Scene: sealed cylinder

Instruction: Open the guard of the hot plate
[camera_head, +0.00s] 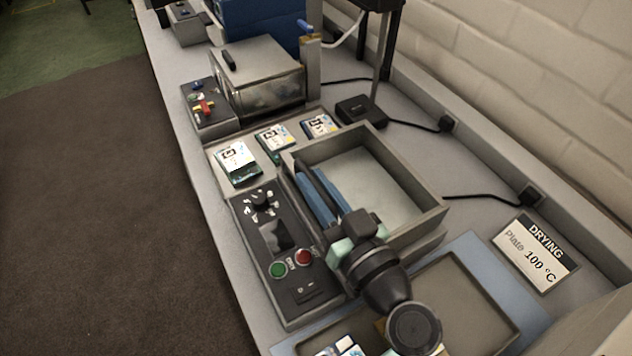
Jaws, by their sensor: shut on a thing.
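The hot plate (385,188) is a pale flat surface inside a low grey rectangular frame, open at the top. The frame's raised walls look like the guard (415,217). My gripper (309,173) reaches in from the lower right. Its two blue fingers lie along the frame's left wall, near the control panel (279,250). They are shut on a narrow part of the guard there, perhaps its handle, which the fingers mostly hide. My wrist covers the frame's near left corner.
The panel has a dark knob, a green and a red button. A sign (535,252) reads "DRYING Plate 100 °C". Small packets (237,163) lie behind the panel. A metal-lidded box (258,75) stands further back. A blue-rimmed tray (480,262) lies in front. Black cables cross the bench's right side.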

